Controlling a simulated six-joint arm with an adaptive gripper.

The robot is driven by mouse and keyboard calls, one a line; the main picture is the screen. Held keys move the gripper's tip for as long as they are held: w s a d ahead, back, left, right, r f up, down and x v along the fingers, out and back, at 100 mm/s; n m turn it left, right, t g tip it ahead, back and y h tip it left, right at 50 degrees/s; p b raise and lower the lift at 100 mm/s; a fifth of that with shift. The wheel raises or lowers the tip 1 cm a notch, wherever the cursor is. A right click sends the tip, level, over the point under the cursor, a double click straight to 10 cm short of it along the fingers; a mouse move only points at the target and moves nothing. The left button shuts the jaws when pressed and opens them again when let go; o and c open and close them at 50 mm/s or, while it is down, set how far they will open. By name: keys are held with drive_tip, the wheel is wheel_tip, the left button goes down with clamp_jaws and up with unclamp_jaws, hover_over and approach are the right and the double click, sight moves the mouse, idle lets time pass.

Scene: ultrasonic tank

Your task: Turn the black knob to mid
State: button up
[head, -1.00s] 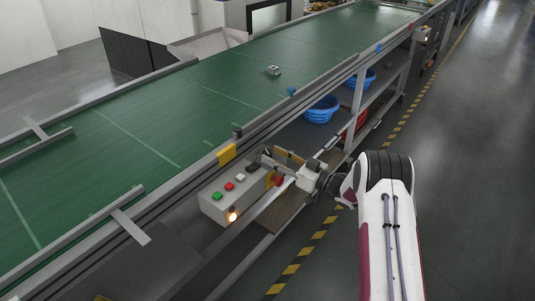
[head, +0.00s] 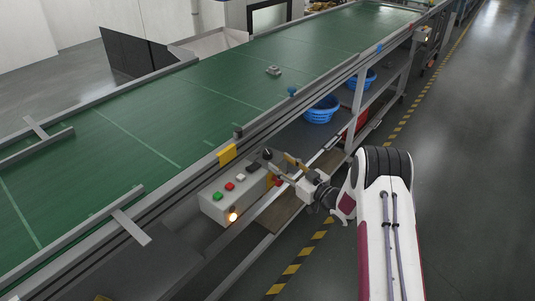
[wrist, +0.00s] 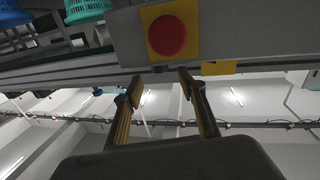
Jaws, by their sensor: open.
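A grey control box (head: 232,191) is fixed along the conveyor's near side. A small dark pointed piece, apparently the black knob (head: 267,154), shows at the box's far end in the head view. My gripper (head: 279,163) is open beside that end, its two fingers apart and nothing seen between them. The dark piece is just beyond the fingertips; I cannot tell if they touch it. In the wrist view my open gripper (wrist: 160,78) points toward the box's underside edge, and I cannot make out the knob there.
A red stop button (wrist: 167,36) on a yellow plate faces the wrist camera. The box top carries green (head: 217,196), red (head: 229,187) and white (head: 240,177) buttons, and a lit lamp (head: 233,216) is on its front. Blue baskets (head: 322,110) stand under the green conveyor (head: 150,120).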

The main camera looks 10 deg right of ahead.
sight(270, 155)
drive_tip(key=shift+a, duration=0.1)
drive_tip(key=shift+x, duration=3.85)
drive_tip(key=c, duration=1.1)
